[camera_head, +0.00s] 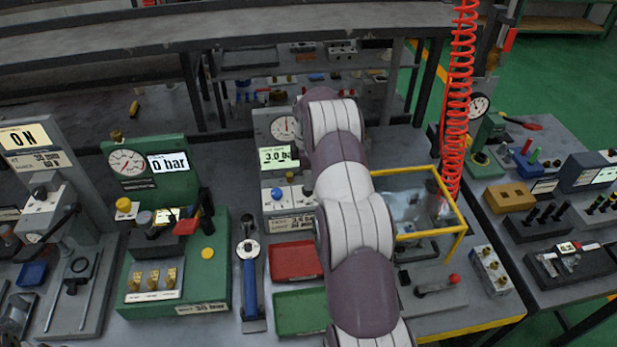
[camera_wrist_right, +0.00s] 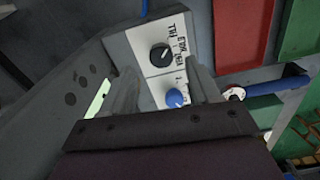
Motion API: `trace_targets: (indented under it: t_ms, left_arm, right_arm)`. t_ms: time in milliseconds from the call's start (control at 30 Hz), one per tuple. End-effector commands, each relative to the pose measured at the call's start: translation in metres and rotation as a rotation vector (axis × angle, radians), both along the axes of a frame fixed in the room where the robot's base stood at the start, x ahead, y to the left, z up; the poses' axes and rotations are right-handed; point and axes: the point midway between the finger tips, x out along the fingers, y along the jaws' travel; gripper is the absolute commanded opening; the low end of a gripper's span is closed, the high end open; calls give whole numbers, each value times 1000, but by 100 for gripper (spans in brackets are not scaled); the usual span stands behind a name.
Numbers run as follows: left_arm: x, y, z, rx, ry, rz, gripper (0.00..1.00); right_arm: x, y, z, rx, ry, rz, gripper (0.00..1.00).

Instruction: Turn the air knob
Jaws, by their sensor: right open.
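A blue knob (camera_head: 277,193) is on the front of a grey panel unit (camera_head: 275,225), under a gauge and a 3.0 bar display. In the right wrist view the blue knob (camera_wrist_right: 175,98) shows between the fingers of my right gripper (camera_wrist_right: 162,72), with a black knob (camera_wrist_right: 160,55) beside it on the white labelled face. The gripper is open and holds nothing; I cannot tell whether a finger touches the panel. The label print is too small to read surely. In the head view my right arm covers the panel's right side and hides the fingertips. My left gripper is not in view.
A red tray (camera_head: 295,261) and a green tray (camera_head: 300,312) lie in front of the panel. A blue-handled tool (camera_head: 250,285) lies to their left. A green unit (camera_head: 205,265) with a 0 bar display stands farther left. A yellow frame (camera_head: 460,212) and red coiled hose (camera_head: 460,90) are to the right.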

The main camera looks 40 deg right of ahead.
Motion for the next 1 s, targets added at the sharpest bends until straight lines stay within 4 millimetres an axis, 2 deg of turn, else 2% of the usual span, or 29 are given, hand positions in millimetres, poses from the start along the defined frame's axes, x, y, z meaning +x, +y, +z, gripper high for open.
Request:
trace_targets:
  t_ms: [33,200,300,900,1000]
  left_arm:
    - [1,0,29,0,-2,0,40]
    - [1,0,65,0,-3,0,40]
    - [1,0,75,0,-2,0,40]
    - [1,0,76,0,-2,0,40]
    - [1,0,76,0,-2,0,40]
  right_arm:
    - [0,0,32,-1,-2,0,61]
    - [0,-1,71,-1,-2,0,61]
    - [0,-1,83,-1,-2,0,61]
    - [0,-1,84,-2,-2,0,61]
    - [0,-1,85,-2,-5,-43,61]
